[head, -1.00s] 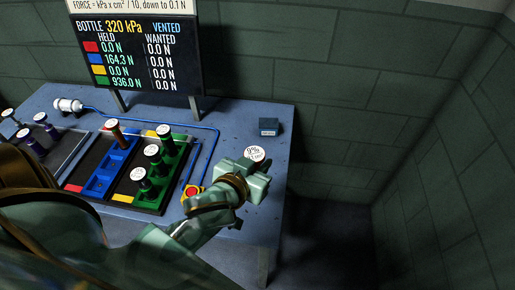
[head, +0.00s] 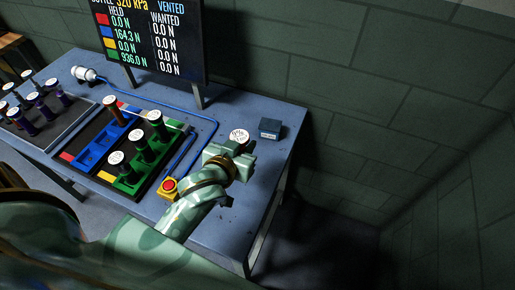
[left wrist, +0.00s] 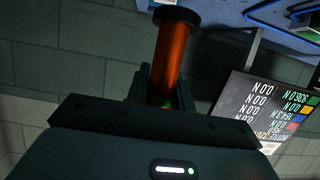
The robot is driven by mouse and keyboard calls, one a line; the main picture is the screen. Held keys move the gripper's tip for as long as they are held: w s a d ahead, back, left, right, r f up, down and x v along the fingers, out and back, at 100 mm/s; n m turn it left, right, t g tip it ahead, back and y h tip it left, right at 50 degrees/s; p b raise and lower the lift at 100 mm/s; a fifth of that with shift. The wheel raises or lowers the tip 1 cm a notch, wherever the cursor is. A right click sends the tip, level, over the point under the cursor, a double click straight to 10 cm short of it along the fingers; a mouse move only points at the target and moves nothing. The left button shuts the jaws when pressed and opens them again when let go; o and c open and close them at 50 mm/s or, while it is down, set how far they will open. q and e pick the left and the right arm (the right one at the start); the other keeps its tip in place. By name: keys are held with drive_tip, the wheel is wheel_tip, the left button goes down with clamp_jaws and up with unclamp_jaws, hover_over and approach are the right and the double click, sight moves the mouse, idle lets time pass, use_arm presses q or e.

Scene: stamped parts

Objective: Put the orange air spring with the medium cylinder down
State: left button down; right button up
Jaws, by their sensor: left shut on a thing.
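My left gripper (head: 230,158) is shut on an orange air spring, over the right part of the blue table (head: 225,225). The spring's white labelled top (head: 239,136) shows in the head view; its body is hidden there by the gripper. In the left wrist view the orange spring (left wrist: 171,58) stands between the fingers, with a dark round end (left wrist: 176,16) pointing away from the gripper. I cannot tell whether it touches the table. My right gripper is not in view.
A small blue-grey block (head: 270,128) lies just right of the held spring. A yellow box with a red button (head: 169,187) is left of my wrist. Coloured trays (head: 165,174) hold several springs farther left. A display board (head: 155,35) stands behind.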

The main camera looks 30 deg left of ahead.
use_arm(q)
drive_tip(key=w+f+b, duration=0.2)
drive_tip(key=w+f, duration=0.1)
drive_tip(key=w+f+b, duration=0.2)
drive_tip(key=w+f, duration=0.1)
drive_tip(key=f, duration=0.1)
drive_tip(key=w+f+b, duration=0.2)
drive_tip(key=w+f, duration=0.1)
drive_tip(key=f, duration=0.1)
drive_tip(key=shift+w+a+f, duration=0.15)
drive_tip(key=shift+w+a, duration=0.05)
drive_tip(key=shift+w, duration=0.1)
drive_tip(key=c, duration=1.2)
unclamp_jaws()
